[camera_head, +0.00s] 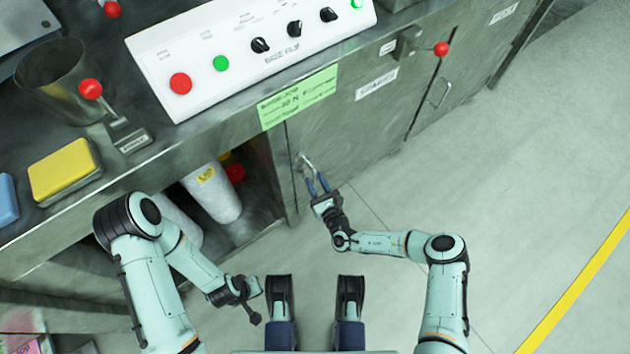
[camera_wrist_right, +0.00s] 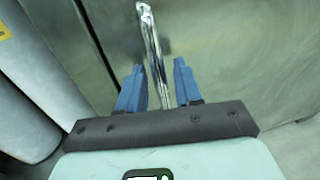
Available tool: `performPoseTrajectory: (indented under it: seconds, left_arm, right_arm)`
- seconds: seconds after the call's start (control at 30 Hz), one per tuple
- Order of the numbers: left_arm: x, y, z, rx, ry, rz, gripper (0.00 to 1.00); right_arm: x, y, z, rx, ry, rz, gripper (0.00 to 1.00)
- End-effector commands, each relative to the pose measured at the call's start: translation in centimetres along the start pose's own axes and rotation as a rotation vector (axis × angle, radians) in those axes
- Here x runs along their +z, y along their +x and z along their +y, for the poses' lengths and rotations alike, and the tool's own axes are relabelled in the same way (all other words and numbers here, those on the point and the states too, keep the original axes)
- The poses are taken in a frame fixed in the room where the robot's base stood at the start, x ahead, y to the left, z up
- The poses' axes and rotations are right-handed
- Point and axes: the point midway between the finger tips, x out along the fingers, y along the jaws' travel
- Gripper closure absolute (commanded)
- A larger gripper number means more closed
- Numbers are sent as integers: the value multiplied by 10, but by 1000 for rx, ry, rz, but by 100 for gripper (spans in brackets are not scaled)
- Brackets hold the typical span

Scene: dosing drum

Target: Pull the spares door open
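The spares door (camera_head: 345,130) is a grey metal cabinet front with a white label (camera_head: 377,84) near its top edge. It looks shut, flush with the cabinet. Its chrome bar handle (camera_head: 305,163) is near the door's left edge; the handle also shows in the wrist view (camera_wrist_right: 152,45). My right gripper (camera_head: 317,183) is at the handle, with its blue fingers pointing at the door. In the wrist view the fingers (camera_wrist_right: 158,68) stand on either side of the bar, with visible gaps. My left gripper (camera_head: 246,292) is low over the floor, away from the door; its fingers are unclear.
Left of the door is an open bay with white cylinders (camera_head: 215,190). Another handled door (camera_head: 440,93) is at right. The floor (camera_head: 530,180) in front is clear.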

Motion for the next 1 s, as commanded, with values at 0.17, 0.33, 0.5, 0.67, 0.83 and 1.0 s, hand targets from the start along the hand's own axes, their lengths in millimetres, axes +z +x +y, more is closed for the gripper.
performPoseTrajectory:
  seconds: [0.17,0.33,0.5,0.67,0.83,1.0]
  left_arm:
    - [6,4,-5,-10,-7,-21,100]
    - [6,4,-5,-10,-7,-23,100]
    - [6,4,-5,-10,-7,-22,100]
    - [6,4,-5,-10,-7,-22,100]
    - [5,2,-4,-7,-5,-16,100]
    - [-1,-3,1,2,1,5,100]
  right_arm:
    - [1,9,0,1,1,0,65]
    - [1,9,0,0,1,0,65]
    - [1,9,0,1,0,0,100]
    - [1,8,0,1,0,0,100]
    - [1,0,-4,14,0,0,100]
    - [1,-28,-15,62,-3,3,100]
